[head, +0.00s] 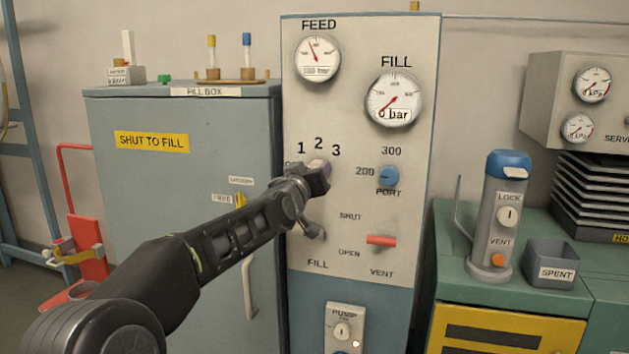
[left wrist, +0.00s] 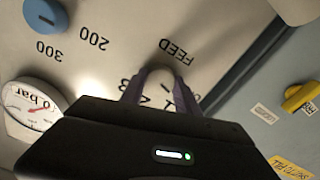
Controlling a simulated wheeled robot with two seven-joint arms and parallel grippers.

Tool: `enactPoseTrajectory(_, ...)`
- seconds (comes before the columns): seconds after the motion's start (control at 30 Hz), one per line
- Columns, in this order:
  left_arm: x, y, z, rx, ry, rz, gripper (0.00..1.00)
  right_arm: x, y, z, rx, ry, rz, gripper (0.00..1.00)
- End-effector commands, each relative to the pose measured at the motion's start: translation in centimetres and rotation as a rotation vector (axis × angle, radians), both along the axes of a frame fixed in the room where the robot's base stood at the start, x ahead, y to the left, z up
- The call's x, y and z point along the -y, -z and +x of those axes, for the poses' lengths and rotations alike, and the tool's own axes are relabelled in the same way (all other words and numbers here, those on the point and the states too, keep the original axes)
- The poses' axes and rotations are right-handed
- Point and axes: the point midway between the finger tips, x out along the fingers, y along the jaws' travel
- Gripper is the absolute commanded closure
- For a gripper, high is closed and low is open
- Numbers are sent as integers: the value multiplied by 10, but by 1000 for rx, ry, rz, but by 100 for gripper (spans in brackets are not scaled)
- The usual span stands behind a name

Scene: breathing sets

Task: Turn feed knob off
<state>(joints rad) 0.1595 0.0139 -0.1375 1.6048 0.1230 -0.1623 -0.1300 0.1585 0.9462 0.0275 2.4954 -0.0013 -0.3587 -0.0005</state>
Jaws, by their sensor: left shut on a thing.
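The feed knob (head: 316,163) is a small pale knob on the grey panel (head: 360,240), below the numbers 1, 2 and 3. My left gripper (head: 318,173) reaches up from the lower left and is shut on this knob. The gripper covers most of it in the head view. In the left wrist view, the picture is upside down and the two fingers (left wrist: 160,88) stand on either side of the pale knob, close to the FEED lettering. The label left of the knob is mostly hidden, and I cannot tell which mark the knob points to. My right gripper is in neither view.
The blue port knob (head: 388,176) and red vent lever (head: 382,240) are right of my gripper. Feed gauge (head: 317,58) and fill gauge (head: 394,99) are above. The fill box (head: 180,200) is left, behind my arm. A grey cylinder (head: 498,215) stands right.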

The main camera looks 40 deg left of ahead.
Motion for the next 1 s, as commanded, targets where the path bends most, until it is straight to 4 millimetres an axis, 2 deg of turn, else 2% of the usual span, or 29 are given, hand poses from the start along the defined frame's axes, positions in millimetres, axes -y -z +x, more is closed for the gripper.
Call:
enactPoseTrajectory(0.4,0,1,0,80,2,-233,100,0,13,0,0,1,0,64)
enactPoseTrajectory(0.97,0,1,0,91,1,-268,100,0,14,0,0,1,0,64)
enactPoseTrajectory(1.0,0,1,0,91,1,-268,59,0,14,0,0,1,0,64)
